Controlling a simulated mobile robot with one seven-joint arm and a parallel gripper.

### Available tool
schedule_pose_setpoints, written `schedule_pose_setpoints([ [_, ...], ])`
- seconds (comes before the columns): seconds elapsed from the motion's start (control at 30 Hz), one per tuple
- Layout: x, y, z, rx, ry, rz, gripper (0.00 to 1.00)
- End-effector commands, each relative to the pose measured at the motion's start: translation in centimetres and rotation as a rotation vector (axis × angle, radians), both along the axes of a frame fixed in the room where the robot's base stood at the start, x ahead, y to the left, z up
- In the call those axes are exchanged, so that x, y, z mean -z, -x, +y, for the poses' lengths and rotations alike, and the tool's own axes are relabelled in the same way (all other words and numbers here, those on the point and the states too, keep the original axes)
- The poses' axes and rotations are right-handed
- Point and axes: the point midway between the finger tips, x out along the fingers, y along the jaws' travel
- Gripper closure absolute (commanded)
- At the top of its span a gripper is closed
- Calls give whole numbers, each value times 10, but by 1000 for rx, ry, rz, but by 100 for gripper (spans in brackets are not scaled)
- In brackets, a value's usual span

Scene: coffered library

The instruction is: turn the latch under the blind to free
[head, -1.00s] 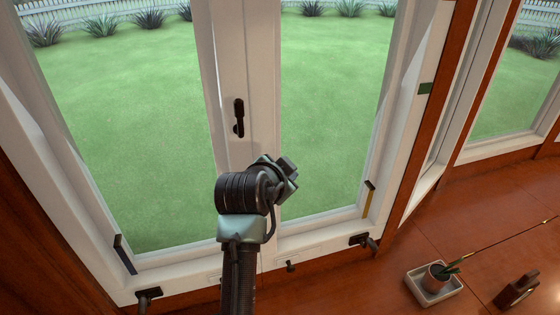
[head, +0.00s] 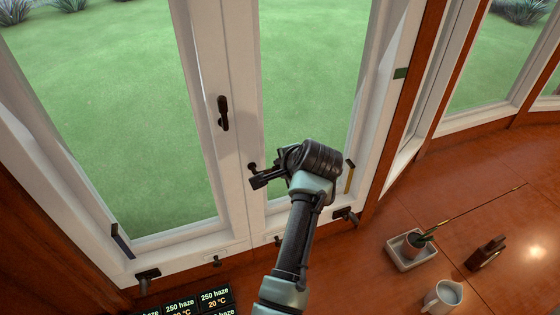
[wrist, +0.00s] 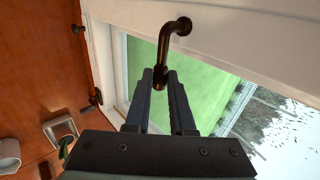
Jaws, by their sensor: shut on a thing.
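The dark bronze latch (head: 252,167) sits low on the white middle post of the window. In the wrist view the latch (wrist: 178,30) is a bent handle standing out from the white frame. My gripper (head: 260,180) comes from the right with its fingers pointing left. In the wrist view my gripper (wrist: 160,76) is shut on the handle's free end, which shows between the fingertips. A second dark handle (head: 222,113) hangs vertically higher on the same post, apart from my gripper. No blind is visible.
Dark fittings (head: 148,278) line the lower window frame. A tray (head: 404,262) with a potted plant, a small brown object (head: 487,252) and a white mug (head: 432,301) stand at the lower right. Dark display tiles (head: 180,303) show at the bottom. Glass lies close behind my gripper.

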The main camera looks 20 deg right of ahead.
Motion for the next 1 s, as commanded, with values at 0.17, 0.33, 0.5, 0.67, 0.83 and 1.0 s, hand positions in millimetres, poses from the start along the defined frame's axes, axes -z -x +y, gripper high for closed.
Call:
schedule_pose_setpoints([
  [0.17,2,0,0,0,-34,0,100],
  [0.33,3,0,0,-1,-43,1,100],
  [0.5,3,0,0,-1,-43,1,100],
  [0.67,3,0,0,-1,-43,2,69],
  [0.83,3,0,0,-1,-42,1,66],
  [1.0,2,1,0,-1,-40,0,66],
])
